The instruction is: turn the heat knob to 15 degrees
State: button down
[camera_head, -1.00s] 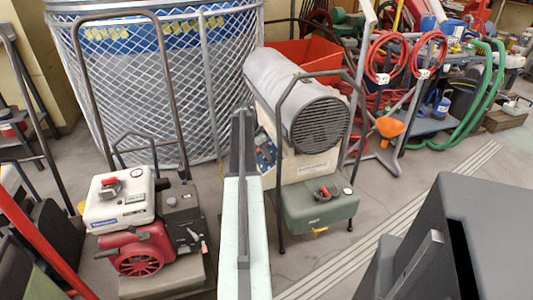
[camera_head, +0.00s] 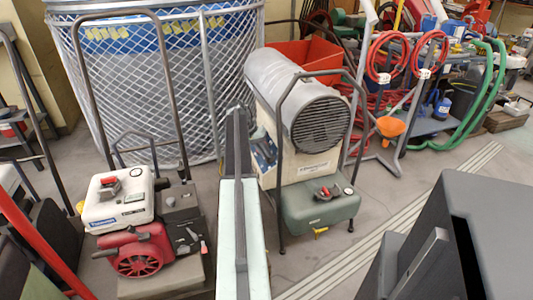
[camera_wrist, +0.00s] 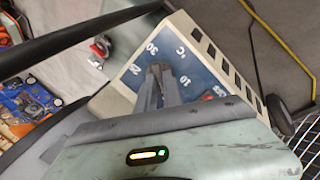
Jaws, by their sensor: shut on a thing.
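The heat knob (camera_wrist: 157,70) is a small dark piece on a blue dial panel in the wrist view, mostly hidden by my fingers. Printed marks around it include 30, 10 and °C; its pointer setting cannot be read. My gripper (camera_wrist: 161,78) is shut on the knob. In the head view the blue panel (camera_head: 264,150) is on the left side of the heater (camera_head: 300,110), which has a grey barrel and green tank. The gripper reaches the panel from the left there, and the knob is too small to make out.
The heater's dark tube frame (camera_head: 281,190) stands right beside my arm. A red and white engine machine (camera_head: 135,230) stands at left, with a wire-mesh cage (camera_head: 150,110) behind. Open floor lies to the right of the heater.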

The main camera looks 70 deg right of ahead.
jog(key=shift+w+a+n, duration=0.15)
jog(key=shift+w+n, duration=0.05)
jog(key=shift+n, duration=0.2)
jog(key=c, duration=1.5)
grip_release()
jog(key=shift+s, duration=0.1)
jog(key=p+v, duration=0.6)
jog(key=v, duration=0.1)
jog(key=shift+w+r+p, duration=0.2)
jog(key=shift+r+p, duration=0.15)
jog(key=shift+p, duration=0.05)
